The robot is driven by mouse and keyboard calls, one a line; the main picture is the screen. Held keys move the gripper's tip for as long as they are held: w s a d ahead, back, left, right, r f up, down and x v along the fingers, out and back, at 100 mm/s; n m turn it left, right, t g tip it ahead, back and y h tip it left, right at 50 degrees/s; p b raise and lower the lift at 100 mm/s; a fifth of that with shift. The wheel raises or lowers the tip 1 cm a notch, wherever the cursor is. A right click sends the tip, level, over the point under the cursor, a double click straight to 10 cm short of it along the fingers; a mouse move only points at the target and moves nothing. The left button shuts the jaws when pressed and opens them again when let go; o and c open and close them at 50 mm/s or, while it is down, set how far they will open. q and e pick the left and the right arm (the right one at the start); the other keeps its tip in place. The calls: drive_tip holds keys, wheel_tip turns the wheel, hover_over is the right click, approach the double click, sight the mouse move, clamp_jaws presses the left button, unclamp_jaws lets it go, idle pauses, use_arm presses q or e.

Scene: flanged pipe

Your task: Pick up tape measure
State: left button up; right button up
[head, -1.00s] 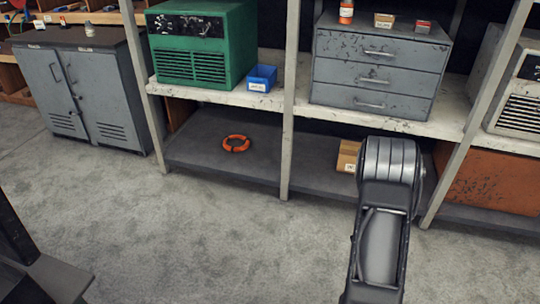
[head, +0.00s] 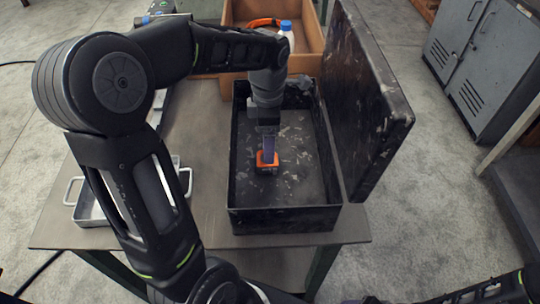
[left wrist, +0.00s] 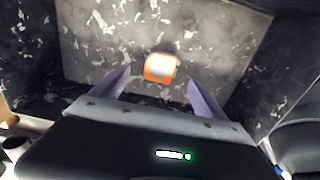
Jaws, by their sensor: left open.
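The tape measure (head: 267,168) is a small orange block with dark parts. It sits on the floor of an open black toolbox (head: 285,220) on the table. My left gripper (head: 268,153) reaches down into the toolbox, pointing at the tape measure. In the left wrist view, the fingers (left wrist: 160,92) are open and apart, and the tape measure (left wrist: 160,67) shows beyond and between their tips. Whether the fingers overlap it in height is hard to tell. Part of my right arm shows at the lower right of the head view, but its gripper is not in view.
The toolbox lid (head: 368,100) stands up on the right side. An orange-brown bin (head: 312,62) behind holds a white bottle with a blue cap (head: 286,32) and an orange ring-like item. A metal tray (head: 90,212) is at left. The table's front is clear.

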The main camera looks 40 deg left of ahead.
use_arm(q)
drive_tip(key=shift+a+f, duration=0.1)
drive_tip(key=shift+f, duration=1.2)
drive_tip(key=f+p, duration=0.1)
drive_tip(key=f, duration=0.3)
drive_tip(key=shift+s+f+p, duration=0.2)
drive_tip(key=shift+f+p, duration=0.15)
drive_tip(key=shift+p, duration=0.05)
drive_tip(key=shift+f, duration=0.3)
drive_tip(key=c, duration=1.7)
